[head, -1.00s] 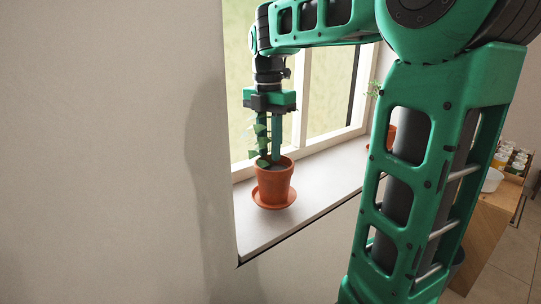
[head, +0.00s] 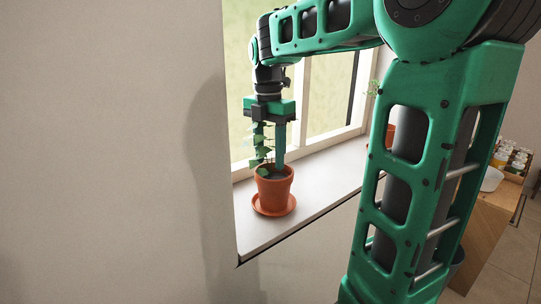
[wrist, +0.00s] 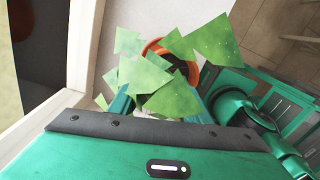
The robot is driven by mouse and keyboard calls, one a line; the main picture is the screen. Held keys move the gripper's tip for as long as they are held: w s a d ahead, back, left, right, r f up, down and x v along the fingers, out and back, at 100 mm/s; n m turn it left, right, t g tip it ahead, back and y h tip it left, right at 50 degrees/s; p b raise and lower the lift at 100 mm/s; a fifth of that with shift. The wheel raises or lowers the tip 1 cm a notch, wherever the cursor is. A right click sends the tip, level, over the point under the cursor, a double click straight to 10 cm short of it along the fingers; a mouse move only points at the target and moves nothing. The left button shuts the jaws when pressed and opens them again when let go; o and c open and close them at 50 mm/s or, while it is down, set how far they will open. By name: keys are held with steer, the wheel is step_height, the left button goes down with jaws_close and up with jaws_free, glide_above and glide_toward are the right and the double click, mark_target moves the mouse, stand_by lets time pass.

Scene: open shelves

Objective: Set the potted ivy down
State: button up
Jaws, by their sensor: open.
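The potted ivy (head: 274,189) stands upright in a terracotta pot on an orange saucer (head: 285,211) at the near left end of the windowsill. My gripper (head: 269,163) is above the pot, pointing down, with its open fingers on either side of the ivy stems. The fingertips are near the pot's rim; whether they touch it I cannot tell. In the wrist view the ivy leaves (wrist: 181,85) cover much of the pot, and only part of its orange rim (wrist: 191,72) shows between the fingers.
The white windowsill (head: 318,190) has free room right of the saucer. Window frames (head: 303,92) rise just behind my gripper. Another terracotta pot (head: 390,135) with a plant stands farther along the sill, partly hidden by my arm. A wooden unit with jars (head: 512,157) is at right.

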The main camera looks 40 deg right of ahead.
mark_target(270, 127)
step_height(270, 127, up, 7)
steer(key=shift+w+r, duration=0.1)
steer(key=shift+r, duration=0.1)
stand_by(0.3)
stand_by(0.3)
steer(key=shift+d, duration=0.1)
steer(key=s+d+m+t, duration=0.1)
steer(key=d+m, duration=0.2)
steer(key=d, duration=0.2)
steer(key=s+a+f+m, duration=0.2)
steer(key=s+f+m, duration=0.8)
steer(key=s+m, duration=0.1)
steer(key=s+a+f+m, duration=0.2)
steer(key=s+f+m, duration=0.8)
steer(key=m, duration=0.3)
steer(key=shift+s+a+f+g, duration=0.15)
steer(key=shift+s+f+g, duration=0.2)
steer(key=shift+s, duration=0.2)
